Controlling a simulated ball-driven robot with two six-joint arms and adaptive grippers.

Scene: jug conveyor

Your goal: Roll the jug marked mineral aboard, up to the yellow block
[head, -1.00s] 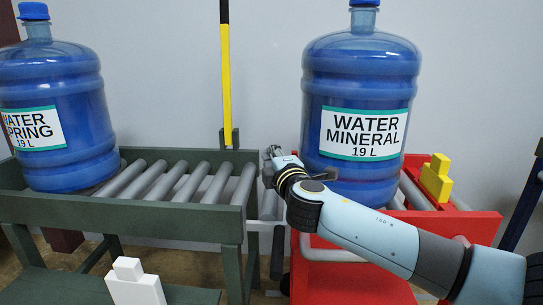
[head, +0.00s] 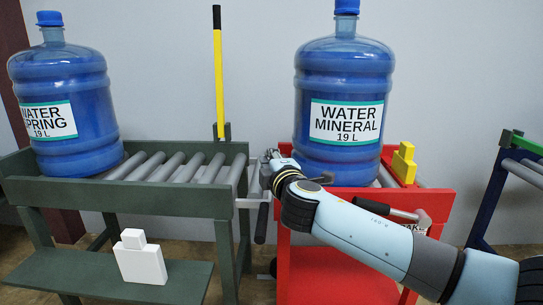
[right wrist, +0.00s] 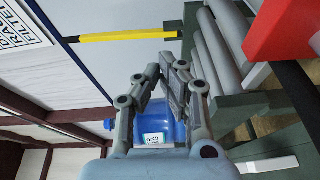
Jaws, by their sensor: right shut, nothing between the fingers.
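The jug marked mineral (head: 345,85) is a large blue bottle standing upright on the red cart (head: 335,275). The yellow block (head: 403,165) is on the cart to the right of the jug, with a small gap showing between them. My right gripper (head: 270,157) is shut and empty at the lower left of the jug, near the cart's left end. Whether it touches the jug cannot be told. Its closed fingers (right wrist: 168,75) also show in the right wrist view. My left gripper is not in view.
The jug marked spring (head: 65,95) stands on the green roller conveyor (head: 125,195) at left. A white block (head: 140,257) stands on its lower shelf. A yellow and black pole (head: 218,80) rises at the conveyor's back. A dark blue roller frame (head: 490,195) is at far right.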

